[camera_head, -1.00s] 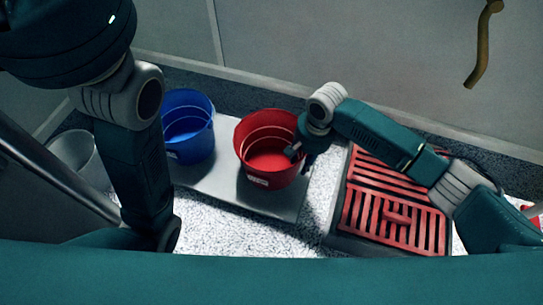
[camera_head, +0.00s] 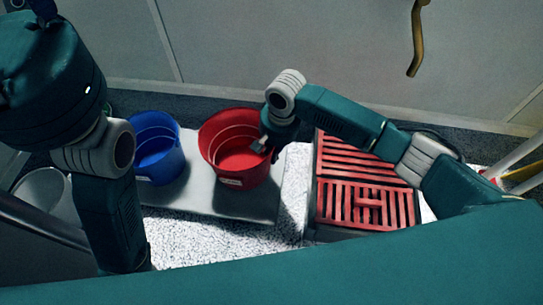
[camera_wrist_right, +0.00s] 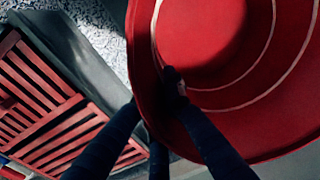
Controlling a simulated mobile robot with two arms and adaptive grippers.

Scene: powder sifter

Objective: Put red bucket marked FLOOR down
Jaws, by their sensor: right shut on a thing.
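A red bucket (camera_head: 212,150) with a white label is over the right part of a grey platform (camera_head: 205,203) in the head view. The label's writing is too small to read. My right gripper (camera_head: 268,147) is shut on the bucket's right rim. In the right wrist view the gripper's dark fingers (camera_wrist_right: 155,95) straddle the wall of the red bucket (camera_wrist_right: 205,45), one inside and one outside. The bucket looks upright and empty. I cannot tell whether its base touches the platform. My left arm shows at the left, but its gripper is out of view.
A blue bucket (camera_head: 156,158) stands on the platform just left of the red one. A machine with red slatted grates (camera_head: 365,205) is to the right, across a strip of speckled floor (camera_head: 294,190). A pale bin (camera_head: 43,187) is at far left. The wall runs behind.

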